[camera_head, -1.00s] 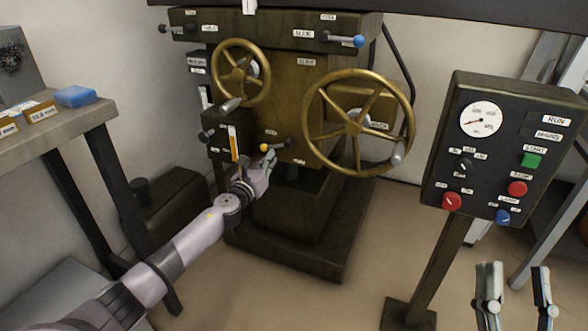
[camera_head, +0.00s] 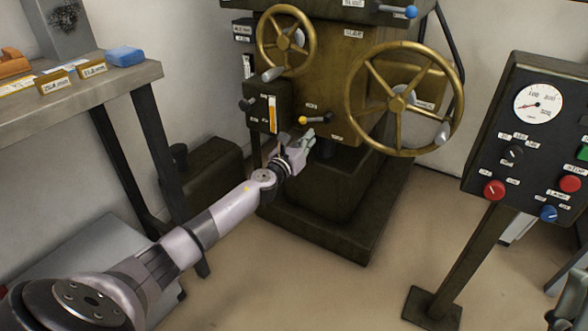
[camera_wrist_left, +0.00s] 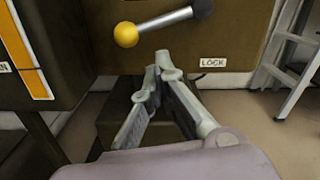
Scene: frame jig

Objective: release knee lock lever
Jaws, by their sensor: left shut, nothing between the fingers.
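The knee lock lever is a short metal rod with a yellow ball knob (camera_head: 303,120) on the front of the olive machine. In the left wrist view its yellow ball (camera_wrist_left: 126,34) is at the left, and the rod rises slightly to a dark pivot at the right. A LOCK label (camera_wrist_left: 213,63) is below and right of the pivot. My left gripper (camera_head: 308,136) is just below the lever; in the left wrist view its fingertips (camera_wrist_left: 164,64) meet, empty, below the rod and apart from it. My right gripper (camera_head: 570,300) is partly cut off at the lower right edge.
A dark box with an orange-and-white scale (camera_head: 271,115) sits left of the lever. A large brass handwheel (camera_head: 352,100) is to the right, a smaller one (camera_head: 260,42) above. A control panel post (camera_head: 465,255) stands at right, a workbench (camera_head: 150,72) at left.

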